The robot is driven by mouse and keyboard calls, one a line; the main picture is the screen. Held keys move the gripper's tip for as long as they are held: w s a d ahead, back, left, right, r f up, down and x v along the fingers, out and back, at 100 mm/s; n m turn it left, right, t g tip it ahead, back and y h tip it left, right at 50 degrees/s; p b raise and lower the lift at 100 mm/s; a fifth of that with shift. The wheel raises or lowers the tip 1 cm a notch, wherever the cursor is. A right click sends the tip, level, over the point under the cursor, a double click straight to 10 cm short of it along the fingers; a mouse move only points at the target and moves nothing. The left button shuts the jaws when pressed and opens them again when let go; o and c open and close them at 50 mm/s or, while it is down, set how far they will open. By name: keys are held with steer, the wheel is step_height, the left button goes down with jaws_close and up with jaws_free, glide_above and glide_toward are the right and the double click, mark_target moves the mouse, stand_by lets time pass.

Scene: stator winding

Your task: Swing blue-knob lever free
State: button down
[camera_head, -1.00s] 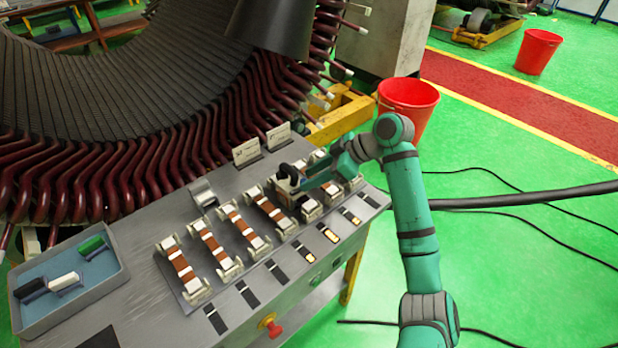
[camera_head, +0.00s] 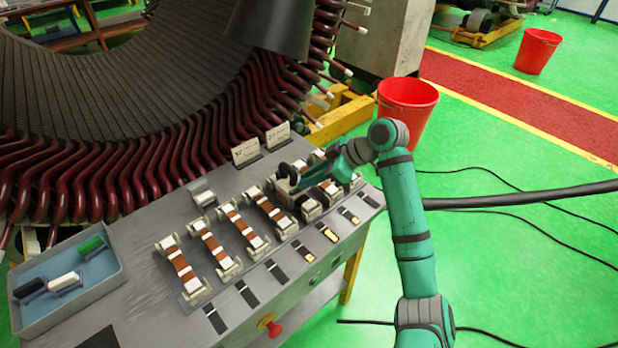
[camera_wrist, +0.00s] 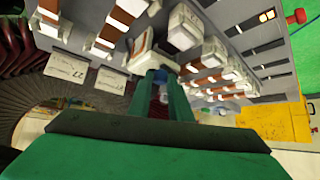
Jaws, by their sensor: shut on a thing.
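The blue knob (camera_wrist: 160,76) shows in the wrist view between the tips of my gripper's two green fingers. My gripper (camera_wrist: 159,82) is shut on it. In the head view my gripper (camera_head: 298,180) reaches in from the right over the row of copper-wound clamp stations on the grey bench. A dark curved part (camera_head: 288,170) stands just beside the fingertips. The knob is hidden in the head view, and most of the lever is hidden by my fingers. I cannot tell the lever's angle.
Wound bars in white clamps (camera_head: 225,248) stand close on the left of my gripper. Small white cards (camera_head: 247,152) stand behind it, and the stator's dark red coil ends (camera_head: 170,165) rise beyond. A blue tray (camera_head: 105,292) lies at the bench's left.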

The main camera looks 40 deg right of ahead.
steer(key=m+h, duration=0.1)
steer(key=s+a+m+t+h, duration=0.1)
steer(key=m, duration=0.1)
steer(key=shift+s, duration=0.15)
steer(key=m, duration=0.1)
steer(key=m+h, duration=0.1)
steer(key=m+t+h, duration=0.1)
steer(key=shift+s+a, duration=0.35)
steer(key=m+h, duration=0.1)
steer(key=a+m+h, duration=0.1)
steer(key=shift+s+a+m, duration=0.15)
steer(key=shift+s+m, duration=0.15)
steer(key=shift+s, duration=0.05)
steer(key=m+h, duration=0.2)
steer(key=a+m+h, duration=0.1)
steer(key=shift+s+a+m+g, duration=0.1)
steer(key=shift+s+m+g, duration=0.2)
steer(key=shift+s+g, duration=0.1)
steer(key=shift+a+m+g+h, duration=0.35)
steer(key=shift+m+h, duration=0.2)
steer(key=shift+m, duration=0.3)
steer(key=shift+a+m+g+h, duration=0.3)
steer(key=shift+m+h, duration=0.25)
steer(key=shift+m, duration=0.3)
steer(key=c, duration=1.6)
jaws_free()
steer(key=shift+r, duration=0.1)
